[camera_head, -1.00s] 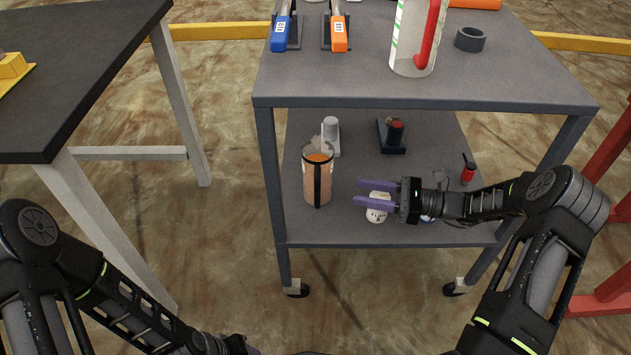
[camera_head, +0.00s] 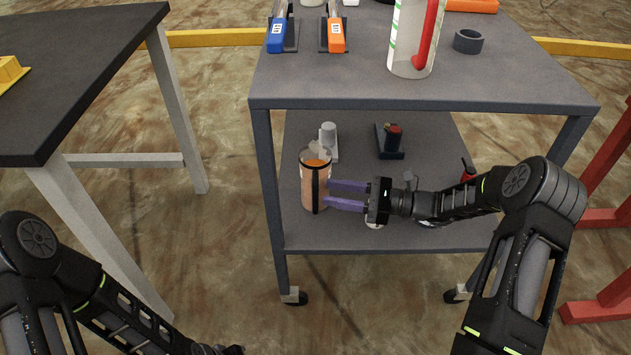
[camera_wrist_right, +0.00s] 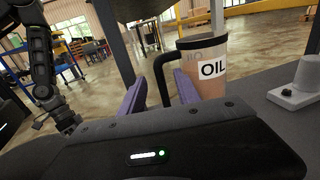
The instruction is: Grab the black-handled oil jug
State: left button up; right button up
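The oil jug (camera_head: 309,190) stands upright on the cart's lower shelf; it is clear with orange-brown contents, a black rim and a black handle facing me. In the right wrist view the jug (camera_wrist_right: 213,88) shows its "OIL" label. My right gripper (camera_head: 327,194) comes from the right with its purple fingers apart, tips at the jug's handle. In the right wrist view the black handle (camera_wrist_right: 160,72) is between the two open fingers (camera_wrist_right: 160,82), with a gap visible on the left. My left gripper is barely in view at the bottom edge; its fingers are not visible.
A white container (camera_head: 374,223) is partly hidden under my right gripper. A grey device (camera_head: 328,140) and a dark device with red top (camera_head: 391,140) stand behind. A black table (camera_head: 80,70) is at left.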

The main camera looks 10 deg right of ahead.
jog(key=b, duration=0.2)
send_over(315, 212)
jog(key=shift+w+d+r, duration=0.1)
jog(key=shift+w, duration=0.3)
dwell(0.4)
grip_shut()
jog(key=shift+r, duration=0.1)
dwell(1.2)
